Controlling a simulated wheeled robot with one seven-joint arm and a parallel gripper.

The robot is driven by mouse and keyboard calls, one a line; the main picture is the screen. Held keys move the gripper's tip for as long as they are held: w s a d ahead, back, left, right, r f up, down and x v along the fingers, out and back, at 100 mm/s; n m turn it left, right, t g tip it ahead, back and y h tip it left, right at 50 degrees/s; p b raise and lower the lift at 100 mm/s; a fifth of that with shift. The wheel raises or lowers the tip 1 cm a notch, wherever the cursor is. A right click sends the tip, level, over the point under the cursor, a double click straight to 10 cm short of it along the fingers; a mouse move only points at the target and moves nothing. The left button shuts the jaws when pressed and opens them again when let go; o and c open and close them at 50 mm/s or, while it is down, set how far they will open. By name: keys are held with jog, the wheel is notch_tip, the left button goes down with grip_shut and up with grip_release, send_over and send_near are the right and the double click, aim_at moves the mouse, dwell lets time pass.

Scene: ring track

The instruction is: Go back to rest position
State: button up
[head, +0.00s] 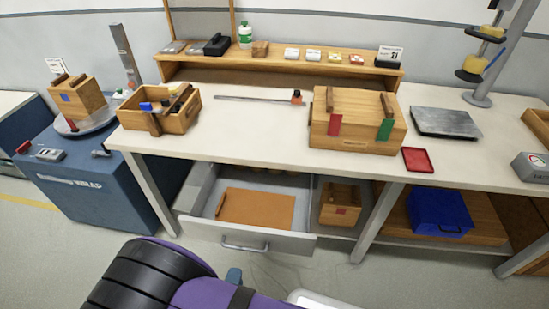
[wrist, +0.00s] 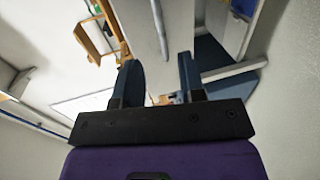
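In the wrist view my gripper (wrist: 158,82) has its two dark fingers apart, with nothing between them that I can see held. In the head view my purple and black arm crosses the bottom of the picture, in front of the bench. The fingers themselves are hard to make out there. The long white workbench (head: 265,128) stands ahead. Its drawer (head: 262,242) is pulled out and holds a flat orange-brown piece and a small brown bar.
A wooden box (head: 358,112) with red and green tabs, an open wooden tray (head: 188,121), a red dish (head: 417,160) and a metal plate (head: 445,122) are on the bench. A blue bin (head: 438,212) sits below. A blue cart (head: 95,195) stands left. Floor is clear in front.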

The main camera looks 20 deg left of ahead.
jog(key=w+d+r+m+h, duration=0.2)
jog(key=w+r+m+h, duration=0.25)
jog(key=w+r, duration=0.55)
jog(key=w+d+r+m+g+h, duration=0.25)
jog(key=w+d+r, duration=0.3)
jog(key=r, duration=0.35)
jog(key=w+d+r+m+g+h, duration=0.2)
jog(key=w+d+r+g, duration=0.15)
jog(key=d+r, duration=0.4)
jog(key=w+d+r+m+g+h, duration=0.25)
jog(key=w+d+r, duration=0.3)
jog(key=r, duration=0.35)
jog(key=s+d+r+m+g+y, duration=0.2)
jog(key=d+r, duration=0.5)
jog(key=d, duration=0.3)
jog(key=s+d+r+m+g+y, duration=0.1)
jog(key=s+d+r+m+g, duration=0.15)
jog(key=d+r, duration=0.6)
jog(key=s+d+r+m+t+y, duration=0.1)
jog(key=s+d+r+m+y, duration=0.1)
jog(key=s+d, duration=0.4)
jog(key=s+d+r+m+t+y, duration=0.2)
jog(key=s+d+r+y, duration=0.1)
jog(key=s+d, duration=0.3)
jog(key=shift+s+d+r, duration=0.35)
jog(key=shift+s+r, duration=0.4)
jog(key=shift+s, duration=0.3)
